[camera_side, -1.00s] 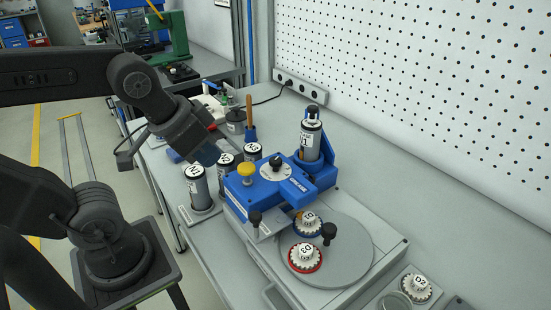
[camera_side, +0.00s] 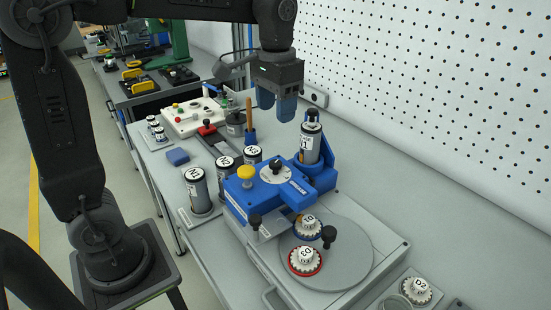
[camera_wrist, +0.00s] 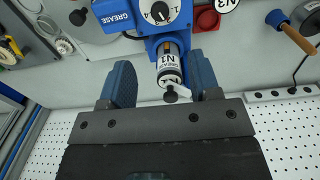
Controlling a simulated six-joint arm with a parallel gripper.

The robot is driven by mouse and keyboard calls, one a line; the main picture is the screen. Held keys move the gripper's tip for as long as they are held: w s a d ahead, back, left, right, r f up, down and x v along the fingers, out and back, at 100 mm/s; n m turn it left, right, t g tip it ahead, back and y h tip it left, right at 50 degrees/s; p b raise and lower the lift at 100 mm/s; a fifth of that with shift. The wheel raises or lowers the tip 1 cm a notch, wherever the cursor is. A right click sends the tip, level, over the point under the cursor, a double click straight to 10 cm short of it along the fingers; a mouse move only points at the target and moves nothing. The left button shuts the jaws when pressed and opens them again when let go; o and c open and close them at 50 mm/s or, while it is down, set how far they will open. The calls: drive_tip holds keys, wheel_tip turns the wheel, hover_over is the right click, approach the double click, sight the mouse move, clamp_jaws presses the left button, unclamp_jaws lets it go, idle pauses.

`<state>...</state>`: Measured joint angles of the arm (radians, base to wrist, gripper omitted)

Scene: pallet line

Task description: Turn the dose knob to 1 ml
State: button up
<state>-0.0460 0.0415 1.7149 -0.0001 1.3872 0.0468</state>
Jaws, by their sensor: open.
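The dose knob (camera_side: 276,164) is a small black knob on a round white dial (camera_side: 271,175), on top of the blue grease unit (camera_side: 258,190). My gripper (camera_side: 276,104) is open and empty, with blue fingers pointing down. It hangs above and beyond the unit in the side view, apart from the knob. In the wrist view the N1 cartridge (camera_wrist: 168,66) appears between the fingers.
The upright N1 cartridge (camera_side: 310,144) stands behind the dial. A yellow knob (camera_side: 246,173) is beside the dial. More cartridges stand left, a wooden-handled tool (camera_side: 249,120) behind. A pegboard wall (camera_side: 430,90) closes the right.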

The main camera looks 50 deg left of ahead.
sight(275, 162)
wheel_tip(275, 162, down, 13)
idle(0.4)
drive_tip(key=shift+c, duration=0.5)
drive_tip(key=c, duration=0.8)
drive_tip(key=n, duration=0.4)
drive_tip(key=shift+n, duration=2.5)
